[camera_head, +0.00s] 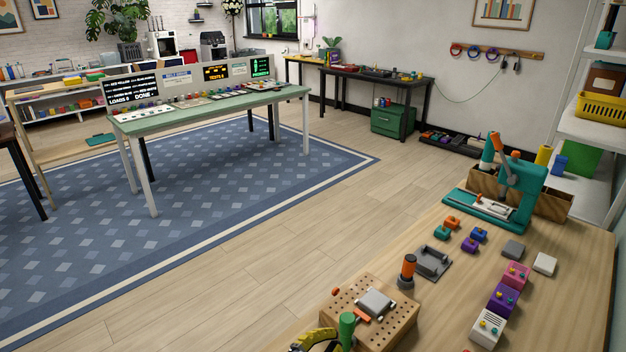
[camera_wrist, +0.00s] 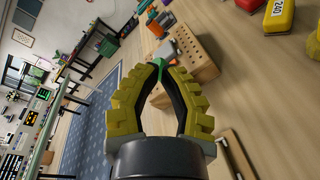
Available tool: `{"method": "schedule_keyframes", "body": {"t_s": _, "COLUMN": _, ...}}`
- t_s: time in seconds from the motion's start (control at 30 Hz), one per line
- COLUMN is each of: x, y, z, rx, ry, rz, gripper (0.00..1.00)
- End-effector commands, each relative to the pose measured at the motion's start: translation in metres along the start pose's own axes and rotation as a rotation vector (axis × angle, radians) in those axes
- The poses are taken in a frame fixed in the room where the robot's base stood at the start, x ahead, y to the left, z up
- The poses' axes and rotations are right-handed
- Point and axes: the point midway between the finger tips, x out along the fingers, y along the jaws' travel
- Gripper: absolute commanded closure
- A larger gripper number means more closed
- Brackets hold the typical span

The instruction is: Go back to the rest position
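My gripper (camera_wrist: 160,66) has yellow ribbed fingers that bow outward and come close together at the tips. A green piece (camera_wrist: 163,52) shows at and beyond the fingertips; whether they touch it is unclear. In the head view my gripper (camera_head: 315,341) is partly cut off at the bottom edge, beside a green upright handle (camera_head: 346,328). The handle stands at the near left side of a wooden block with holes (camera_head: 398,325); its lower end is hidden.
On the wooden workbench (camera_head: 575,290) stand an orange-topped tool (camera_head: 407,270), a grey tray (camera_head: 434,262), several small coloured blocks and a teal press (camera_head: 515,195). Open floor (camera_head: 220,285) lies left of the bench. A green table (camera_head: 200,117) stands on the blue rug.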

Motion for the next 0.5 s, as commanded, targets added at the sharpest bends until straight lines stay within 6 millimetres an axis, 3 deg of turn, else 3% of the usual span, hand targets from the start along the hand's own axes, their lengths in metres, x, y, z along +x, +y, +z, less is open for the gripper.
{"method": "schedule_keyframes", "body": {"t_s": 0.03, "x": 0.014, "y": 0.008, "z": 0.029, "rx": 0.076, "ry": -0.072, "rz": -0.072, "gripper": 1.0}}
{"method": "schedule_keyframes", "body": {"t_s": 0.1, "x": 0.028, "y": 0.009, "z": 0.068, "rx": 0.169, "ry": -0.161, "rz": -0.182, "gripper": 1.0}}
{"method": "schedule_keyframes", "body": {"t_s": 0.23, "x": 0.04, "y": -0.001, "z": 0.132, "rx": 0.331, "ry": -0.298, "rz": -0.398, "gripper": 1.0}}
{"method": "schedule_keyframes", "body": {"t_s": 0.4, "x": 0.03, "y": -0.03, "z": 0.197, "rx": 0.525, "ry": -0.415, "rz": -0.697, "gripper": 1.0}}
{"method": "schedule_keyframes", "body": {"t_s": 0.5, "x": 0.014, "y": -0.047, "z": 0.222, "rx": 0.637, "ry": -0.44, "rz": -0.874, "gripper": 1.0}}
